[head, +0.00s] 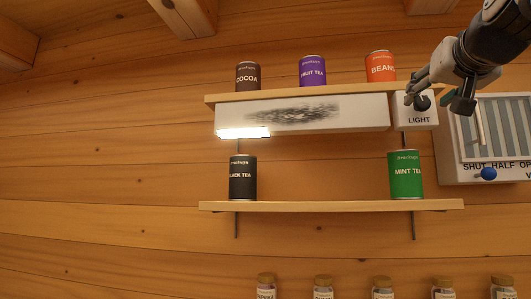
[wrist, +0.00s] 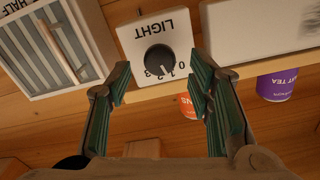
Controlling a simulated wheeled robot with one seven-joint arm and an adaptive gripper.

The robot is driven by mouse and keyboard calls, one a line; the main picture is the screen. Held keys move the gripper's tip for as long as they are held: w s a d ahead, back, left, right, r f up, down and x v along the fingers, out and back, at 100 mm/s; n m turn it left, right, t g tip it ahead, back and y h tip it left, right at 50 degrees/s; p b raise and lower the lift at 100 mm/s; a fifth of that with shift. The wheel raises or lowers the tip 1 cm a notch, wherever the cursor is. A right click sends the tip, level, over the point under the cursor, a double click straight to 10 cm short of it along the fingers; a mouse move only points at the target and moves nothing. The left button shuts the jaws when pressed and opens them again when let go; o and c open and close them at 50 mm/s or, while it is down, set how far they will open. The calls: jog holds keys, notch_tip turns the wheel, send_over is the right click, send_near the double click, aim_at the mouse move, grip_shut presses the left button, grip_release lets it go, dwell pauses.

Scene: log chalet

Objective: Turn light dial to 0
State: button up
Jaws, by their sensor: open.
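The light dial (wrist: 159,59) is a round black knob on a white box (wrist: 137,36) marked LIGHT, upside down in the wrist view. The digits 0 to 3 run around the knob's edge; I cannot surely tell which one its pointer meets. In the head view the dial (head: 422,103) shows partly behind my gripper (head: 434,98). A lamp (head: 243,132) under the long white panel is lit. My gripper (wrist: 160,88) is open and empty, its green-padded fingers apart on either side of the dial's line, seemingly not touching it.
A wooden shelf (head: 215,99) above bears cocoa, fruit tea and beans cans. A lower shelf (head: 330,206) holds black tea and mint tea cans. A louvred vent (head: 490,130) with a blue knob (head: 488,173) is at right. Several corked jars stand below.

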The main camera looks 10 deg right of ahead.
aim_at(420, 105)
jog(key=shift+x, duration=1.3)
jog(key=shift+c, duration=0.2)
grip_shut()
jog(key=shift+n, duration=0.3)
jog(key=shift+w+n, duration=0.1)
jog(key=shift+n, duration=0.5)
jog(key=shift+n+b, duration=0.95)
jog(key=shift+n, duration=1.15)
